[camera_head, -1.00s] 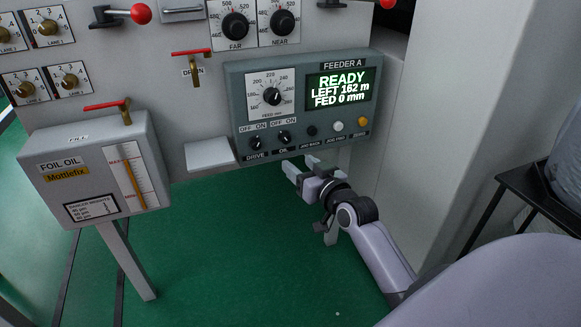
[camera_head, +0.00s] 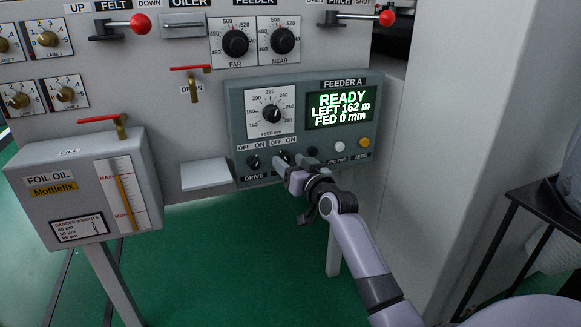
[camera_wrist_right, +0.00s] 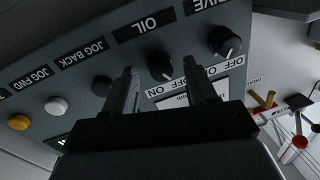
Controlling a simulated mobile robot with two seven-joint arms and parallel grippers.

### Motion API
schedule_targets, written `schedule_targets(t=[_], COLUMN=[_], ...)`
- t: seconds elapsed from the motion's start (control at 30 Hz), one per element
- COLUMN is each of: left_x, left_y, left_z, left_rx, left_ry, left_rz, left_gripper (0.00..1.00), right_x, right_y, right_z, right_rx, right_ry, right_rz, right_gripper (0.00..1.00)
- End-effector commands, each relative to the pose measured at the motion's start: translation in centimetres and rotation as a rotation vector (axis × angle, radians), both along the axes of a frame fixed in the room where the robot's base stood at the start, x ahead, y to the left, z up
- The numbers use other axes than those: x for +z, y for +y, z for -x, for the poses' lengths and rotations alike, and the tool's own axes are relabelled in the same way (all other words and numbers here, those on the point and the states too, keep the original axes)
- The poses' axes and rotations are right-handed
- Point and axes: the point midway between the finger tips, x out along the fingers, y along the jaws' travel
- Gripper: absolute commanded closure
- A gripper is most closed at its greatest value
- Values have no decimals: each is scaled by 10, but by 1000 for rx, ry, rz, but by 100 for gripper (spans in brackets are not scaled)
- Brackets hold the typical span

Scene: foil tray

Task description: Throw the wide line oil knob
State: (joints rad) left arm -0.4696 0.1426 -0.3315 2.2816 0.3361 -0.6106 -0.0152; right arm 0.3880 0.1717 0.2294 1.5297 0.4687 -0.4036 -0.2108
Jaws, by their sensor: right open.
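My left gripper is not in view.
The drive knob (camera_wrist_right: 224,41) is close beside one finger, and the black jog back button (camera_wrist_right: 102,86) is near the other. The foil oil tank (camera_head: 75,185) stands at the left. A small pale shelf (camera_head: 205,174) juts out beside the panel.

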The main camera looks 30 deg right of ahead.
Motion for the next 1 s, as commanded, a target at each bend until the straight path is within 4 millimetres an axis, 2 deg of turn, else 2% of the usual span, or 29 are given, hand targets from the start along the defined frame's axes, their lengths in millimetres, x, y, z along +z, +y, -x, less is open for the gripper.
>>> schedule_targets(t=[0.37,0.53,1.0], left_x=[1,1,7], left_y=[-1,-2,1], left_z=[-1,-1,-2], left_rx=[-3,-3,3], left_ry=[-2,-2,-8], left_rz=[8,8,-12], left_gripper=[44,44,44], right_x=[0,0,1], right_y=[-1,0,0], right_z=[-4,-4,-4], right_rx=[0,0,0], right_ry=[0,0,-20], right_rz=[1,1,-85], right_gripper=[44,99,100])
